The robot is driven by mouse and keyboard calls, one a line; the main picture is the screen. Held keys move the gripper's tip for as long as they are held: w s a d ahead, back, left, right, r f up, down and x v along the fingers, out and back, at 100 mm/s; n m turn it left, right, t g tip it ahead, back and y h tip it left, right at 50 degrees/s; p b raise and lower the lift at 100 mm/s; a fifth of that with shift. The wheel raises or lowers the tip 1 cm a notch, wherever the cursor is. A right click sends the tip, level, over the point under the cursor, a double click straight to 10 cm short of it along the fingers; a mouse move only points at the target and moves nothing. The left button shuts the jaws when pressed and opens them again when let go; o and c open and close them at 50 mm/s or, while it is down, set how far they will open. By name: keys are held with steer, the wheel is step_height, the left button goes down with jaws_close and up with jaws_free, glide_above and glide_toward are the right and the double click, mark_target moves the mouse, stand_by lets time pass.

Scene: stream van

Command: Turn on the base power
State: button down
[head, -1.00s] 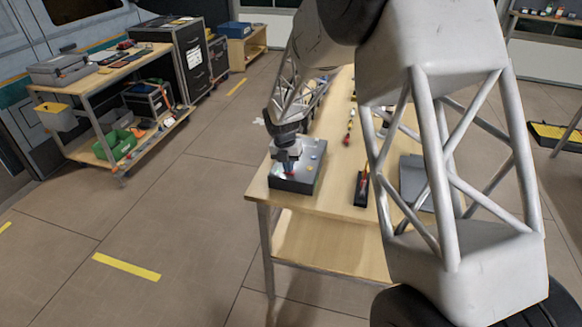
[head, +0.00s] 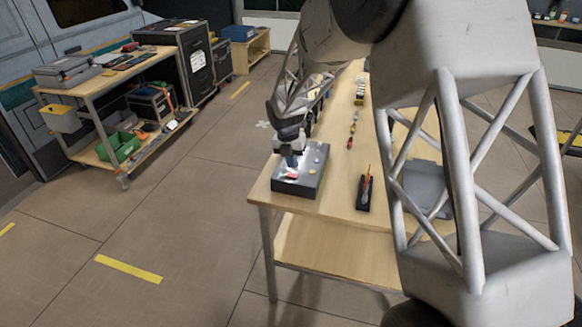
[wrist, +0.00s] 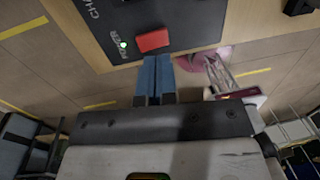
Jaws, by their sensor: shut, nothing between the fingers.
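The base is a dark box (head: 309,182) with a light-looking top, at the near left corner of the wooden table. In the wrist view its dark panel (wrist: 195,18) carries a red switch (wrist: 152,41) beside the word POWER. A small green light (wrist: 123,44) glows next to that label. The red switch also shows in the head view (head: 292,175). My gripper (wrist: 156,60) has its blue fingers together and empty, with the tips right beside the switch in the picture. It shows over the box in the head view (head: 291,162). I cannot tell whether the tips touch the switch.
On the wooden table (head: 336,205), a dark holder with a red tool (head: 365,190) and a grey tray (head: 425,187) lie to the right of the box. Small coloured items stand farther back. A workbench with a green bin (head: 119,147) is at the left, beyond open floor.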

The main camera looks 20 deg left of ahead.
mark_target(296, 176)
step_height(296, 176, up, 10)
steer(key=d, duration=0.1)
steer(key=shift+d+r, duration=0.15)
steer(key=shift+r, duration=0.05)
stand_by(0.3)
steer(key=s+d+r+m, duration=0.4)
steer(key=s+d+m, duration=0.15)
steer(key=d, duration=0.25)
steer(key=s+d+r+m+t+y, duration=0.1)
steer(key=s+d+r+m, duration=0.4)
steer(key=d, duration=0.4)
steer(key=s+d+r+m, duration=0.4)
steer(key=s+d+m, duration=0.2)
steer(key=d+m, duration=0.15)
steer(key=s+d+f+m, duration=0.1)
steer(key=s+d+m, duration=0.7)
steer(key=s, duration=0.4)
steer(key=s+d+f+m+t, duration=0.1)
steer(key=s+d+m, duration=0.6)
steer(key=s+m, duration=0.3)
steer(key=shift+s+d+f+t, duration=0.3)
steer(key=shift+s+d, duration=0.05)
steer(key=shift+s, duration=1.45)
